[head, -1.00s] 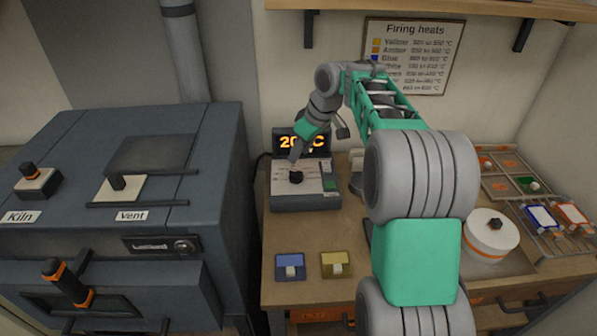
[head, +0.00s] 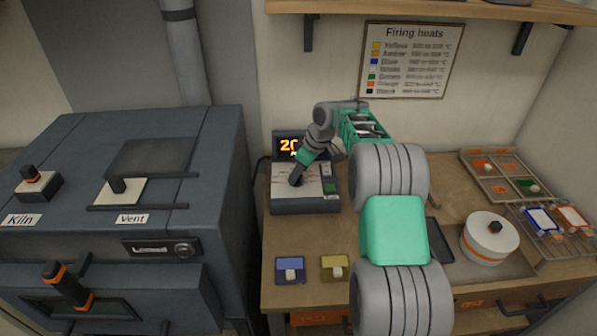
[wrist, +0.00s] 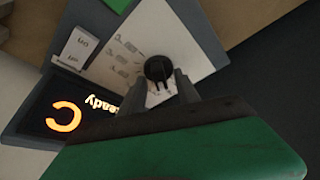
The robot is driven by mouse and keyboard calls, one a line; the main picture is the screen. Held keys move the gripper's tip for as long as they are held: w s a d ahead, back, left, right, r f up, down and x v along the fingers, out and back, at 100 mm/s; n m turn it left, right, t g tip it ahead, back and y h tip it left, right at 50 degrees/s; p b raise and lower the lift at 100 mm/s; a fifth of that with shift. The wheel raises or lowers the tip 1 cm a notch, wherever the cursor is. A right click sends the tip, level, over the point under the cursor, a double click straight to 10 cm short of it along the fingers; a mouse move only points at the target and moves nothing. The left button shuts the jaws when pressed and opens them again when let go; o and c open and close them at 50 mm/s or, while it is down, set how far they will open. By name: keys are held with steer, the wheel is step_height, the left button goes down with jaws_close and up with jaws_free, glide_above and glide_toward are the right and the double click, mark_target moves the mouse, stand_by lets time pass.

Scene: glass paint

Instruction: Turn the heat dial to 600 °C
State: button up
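The heat dial (wrist: 158,69) is a round black knob on the pale panel of the control box (head: 305,206). In the head view my gripper (head: 296,180) is over the dial and hides it. In the wrist view two grey fingers of my gripper (wrist: 167,92) reach to the near edge of the dial. They are apart, and I see no firm grip on the knob. The display (head: 287,146) behind the box shows orange digits beginning with "20", the rest covered by my arm. In the wrist view the display (wrist: 64,117) shows "C" and "Ready".
The dark kiln (head: 120,200) stands close on the left. Blue (head: 290,268) and yellow (head: 334,267) blocks lie at the bench's front. A white round pot (head: 489,238) and trays are on the right. A firing heats chart (head: 405,60) hangs behind.

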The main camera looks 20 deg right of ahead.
steer(key=shift+c, duration=0.5)
jaws_close()
steer(key=shift+f+m+b, duration=0.1)
steer(key=shift+m+b, duration=0.3)
steer(key=shift+b, duration=0.05)
steer(key=shift+a+m+h+b, duration=0.1)
steer(key=shift+m+h+b, duration=0.2)
steer(key=shift+m+b, duration=0.3)
steer(key=m+t+h+b, duration=0.1)
steer(key=m+b, duration=0.2)
steer(key=shift+a, duration=0.1)
steer(key=m+h+b, duration=0.1)
steer(key=m, duration=0.2)
steer(key=shift+s+a+m+t, duration=0.1)
steer(key=shift+m+t, duration=0.2)
steer(key=shift+m+h+b, duration=0.5)
steer(key=shift+m+h, duration=0.3)
steer(key=shift+m, duration=0.8)
